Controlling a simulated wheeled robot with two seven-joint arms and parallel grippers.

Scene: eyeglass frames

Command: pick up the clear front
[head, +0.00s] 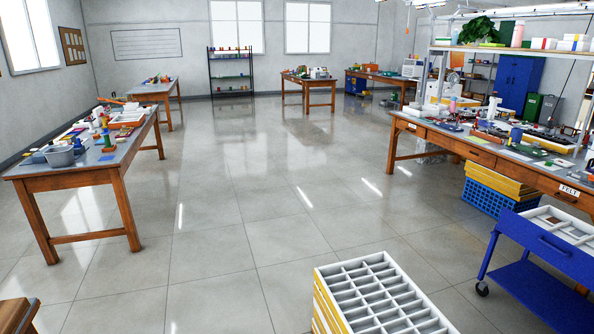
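I cannot make out a clear front in the head view. The workbenches are far off and their small items are too small to tell apart. One long workbench (470,152) on the right carries many small parts and tools. Another workbench (90,165) on the left carries bins, spools and trays. Neither of my grippers shows in the head view.
A white compartment tray (372,290) on a yellow stack stands at the bottom centre right. A blue cart (540,285) stands at the lower right. Yellow and blue crates (490,200) sit under the right bench. The tiled floor (250,200) between the benches is clear.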

